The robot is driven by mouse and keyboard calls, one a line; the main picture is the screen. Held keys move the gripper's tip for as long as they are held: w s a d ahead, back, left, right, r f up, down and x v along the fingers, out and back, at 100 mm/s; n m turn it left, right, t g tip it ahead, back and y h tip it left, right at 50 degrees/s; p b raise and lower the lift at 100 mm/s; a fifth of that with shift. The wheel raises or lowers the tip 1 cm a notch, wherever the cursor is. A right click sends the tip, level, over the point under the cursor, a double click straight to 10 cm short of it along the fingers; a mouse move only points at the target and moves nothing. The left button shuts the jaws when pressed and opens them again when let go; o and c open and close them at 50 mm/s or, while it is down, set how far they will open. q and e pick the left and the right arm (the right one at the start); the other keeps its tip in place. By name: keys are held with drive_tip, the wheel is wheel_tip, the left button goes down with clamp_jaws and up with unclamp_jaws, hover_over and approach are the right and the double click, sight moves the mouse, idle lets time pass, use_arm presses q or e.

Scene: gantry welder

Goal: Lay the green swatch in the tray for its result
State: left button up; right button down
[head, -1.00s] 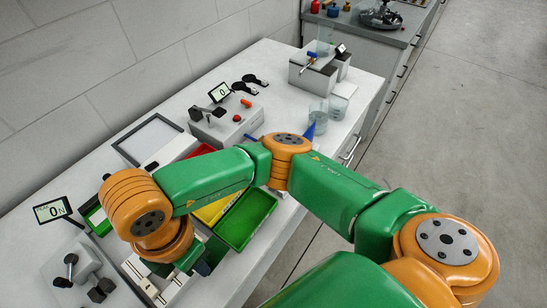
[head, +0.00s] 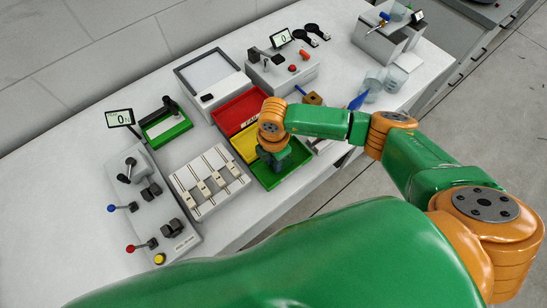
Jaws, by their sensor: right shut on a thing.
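My right gripper (head: 277,163) points down over the green tray (head: 296,180), at its back left part near the yellow tray. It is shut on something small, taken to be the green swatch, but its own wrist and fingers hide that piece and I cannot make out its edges. Whether it touches the tray floor I cannot tell. The yellow tray (head: 243,146) is partly covered by the wrist. The red tray (head: 232,112), with a label on its front edge, lies behind it. My left gripper is out of view.
Left of the trays stand a white slotted fixture (head: 208,182), a grey tester (head: 145,190) with levers and a display (head: 119,117), and a green box (head: 167,128). Behind are a framed panel (head: 212,72) and another tester (head: 283,72). Beakers (head: 385,80) and a blue cone (head: 358,101) stand to the right.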

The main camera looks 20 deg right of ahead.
drive_tip(key=shift+f+b, duration=0.6)
drive_tip(key=shift+f, duration=0.1)
drive_tip(key=c, duration=0.8)
unclamp_jaws()
drive_tip(key=shift+r, duration=0.1)
drive_tip(key=shift+o, duration=0.2)
drive_tip(key=shift+r, duration=0.15)
drive_tip(key=shift+r+p, duration=0.5)
drive_tip(key=shift+p, duration=0.15)
wheel_tip(320, 180, up, 12)
drive_tip(key=b, duration=0.2)
drive_tip(key=shift+b, duration=0.35)
